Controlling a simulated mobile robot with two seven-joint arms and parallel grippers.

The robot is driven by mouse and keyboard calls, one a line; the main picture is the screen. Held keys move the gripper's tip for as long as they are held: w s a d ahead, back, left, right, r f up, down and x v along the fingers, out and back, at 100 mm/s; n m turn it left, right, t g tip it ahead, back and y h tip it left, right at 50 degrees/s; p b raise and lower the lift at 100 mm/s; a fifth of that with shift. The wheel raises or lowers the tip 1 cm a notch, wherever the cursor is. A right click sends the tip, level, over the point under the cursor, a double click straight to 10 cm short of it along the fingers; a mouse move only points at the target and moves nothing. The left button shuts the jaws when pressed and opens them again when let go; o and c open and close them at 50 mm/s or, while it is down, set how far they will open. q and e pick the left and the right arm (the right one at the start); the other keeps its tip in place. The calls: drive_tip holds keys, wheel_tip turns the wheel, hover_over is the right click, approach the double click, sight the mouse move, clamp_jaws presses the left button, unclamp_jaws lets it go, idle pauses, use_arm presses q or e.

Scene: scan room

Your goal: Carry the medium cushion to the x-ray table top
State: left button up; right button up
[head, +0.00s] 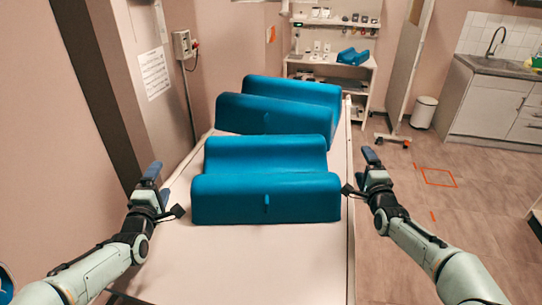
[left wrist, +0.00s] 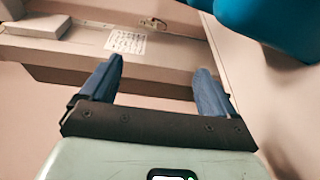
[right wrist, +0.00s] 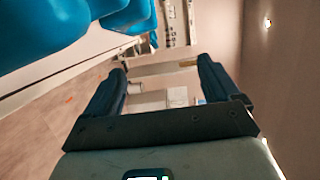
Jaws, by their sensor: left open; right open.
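Two blue contoured cushions lie on the pale x-ray table top (head: 260,260): a nearer one (head: 266,198) and a farther one (head: 275,115) behind it. A third, smaller-looking blue cushion (head: 353,57) is on the back shelf. The nearer one seems to be the medium cushion, but its size is hard to judge. My left gripper (head: 158,184) is open and empty, left of the nearer cushion and apart from it. My right gripper (head: 373,166) is open and empty, to its right. Blue cushion parts show in the left wrist view (left wrist: 275,25) and right wrist view (right wrist: 35,30).
A wall with a posted sheet (head: 154,73) and a grey box (head: 183,45) runs close along the table's left side. A shelf unit (head: 372,75) stands behind. At the right are a white bin (head: 424,112), a sink cabinet (head: 490,105) and open floor.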

use_arm(q)
drive_tip(key=s, duration=0.6)
use_arm(e)
drive_tip(key=s, duration=1.2)
